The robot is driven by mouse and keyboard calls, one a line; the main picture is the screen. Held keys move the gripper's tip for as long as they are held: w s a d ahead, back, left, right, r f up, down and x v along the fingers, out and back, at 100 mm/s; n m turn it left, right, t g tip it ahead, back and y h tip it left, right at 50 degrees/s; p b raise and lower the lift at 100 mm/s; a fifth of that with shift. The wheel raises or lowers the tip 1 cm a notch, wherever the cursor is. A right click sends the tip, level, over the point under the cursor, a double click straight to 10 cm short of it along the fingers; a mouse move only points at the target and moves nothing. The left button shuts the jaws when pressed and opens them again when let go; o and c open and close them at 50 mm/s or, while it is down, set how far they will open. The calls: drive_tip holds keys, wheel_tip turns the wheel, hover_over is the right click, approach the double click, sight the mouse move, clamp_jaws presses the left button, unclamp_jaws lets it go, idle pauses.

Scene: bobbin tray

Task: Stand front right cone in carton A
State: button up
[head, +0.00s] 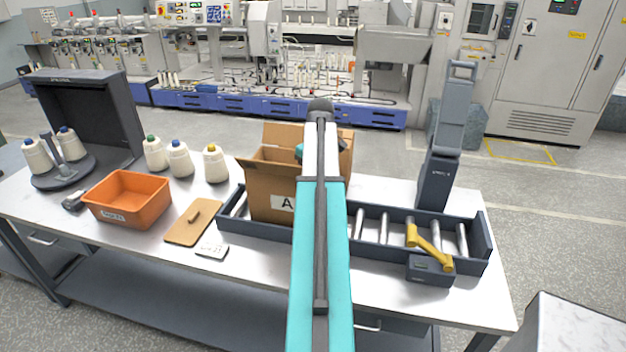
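Carton A (270,182) is an open brown box with a white "A" label, standing on the roller conveyor with its flaps up. My arm reaches over it and hides its right part and much of its opening. Three more cones stand on the table: green-topped (154,154), blue-topped (179,160) and yellow-topped (215,165).
An orange bin (128,200), a brown board (193,222) and a small label device (212,250) lie left of the conveyor (255,231). A dark open cabinet (90,110) stands behind the stand. A grey column (447,140) and yellow handle (428,245) are at right.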

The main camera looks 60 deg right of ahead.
drive_tip(key=shift+f, duration=0.2)
drive_tip(key=o, duration=1.6)
drive_tip(key=shift+r, duration=0.15)
drive_tip(key=shift+s+a+r+b, duration=0.1)
drive_tip(key=shift+s+r+b, duration=0.3)
drive_tip(key=shift+r, duration=1.55)
drive_tip(key=shift+s+a+r+b, duration=0.1)
drive_tip(key=shift+r+b, duration=0.55)
drive_tip(key=shift+r, duration=1.3)
drive_tip(key=shift+s+a+r+b, duration=0.15)
drive_tip(key=shift+r+b, duration=0.4)
drive_tip(key=shift+r, duration=1.4)
drive_tip(key=shift+d, duration=0.1)
